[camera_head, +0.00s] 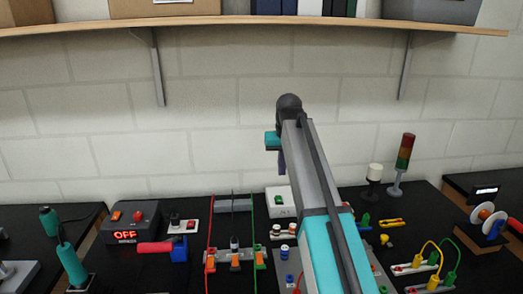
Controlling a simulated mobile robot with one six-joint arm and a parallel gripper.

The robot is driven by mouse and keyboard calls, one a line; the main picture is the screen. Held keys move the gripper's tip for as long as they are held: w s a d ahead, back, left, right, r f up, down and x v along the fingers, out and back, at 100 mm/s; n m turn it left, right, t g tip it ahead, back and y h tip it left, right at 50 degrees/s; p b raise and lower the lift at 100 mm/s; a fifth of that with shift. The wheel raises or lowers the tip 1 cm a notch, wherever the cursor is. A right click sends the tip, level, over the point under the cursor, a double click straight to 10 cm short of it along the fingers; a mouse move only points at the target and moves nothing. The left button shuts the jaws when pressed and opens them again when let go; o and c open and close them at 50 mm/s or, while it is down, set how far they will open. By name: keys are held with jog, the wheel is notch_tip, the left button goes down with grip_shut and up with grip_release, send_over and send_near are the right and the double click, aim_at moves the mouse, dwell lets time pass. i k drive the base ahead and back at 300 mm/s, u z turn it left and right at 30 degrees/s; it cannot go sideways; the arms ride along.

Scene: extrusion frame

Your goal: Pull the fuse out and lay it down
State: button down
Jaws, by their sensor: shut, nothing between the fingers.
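My gripper (281,160) hangs at the far end of my raised arm, well above the table and in front of the wall. It is small and partly hidden by the arm; its fingers look shut and empty. I cannot tell for sure which thing is the fuse. A small holder with white-topped round parts (283,231) stands on the table below the gripper, left of my arm. A blue part with a pale top (284,252) stands just in front of it. My arm hides part of the table there.
A shelf (240,23) with boxes runs along the wall above. A box reading OFF (127,222) and a red-handled tool (154,247) are at left. Orange terminals (236,258) with upright wires stand in the middle. A signal tower (404,160) and cabled boards (415,263) are at right.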

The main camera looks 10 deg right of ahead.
aim_at(284, 253)
jog(key=k, duration=1.5)
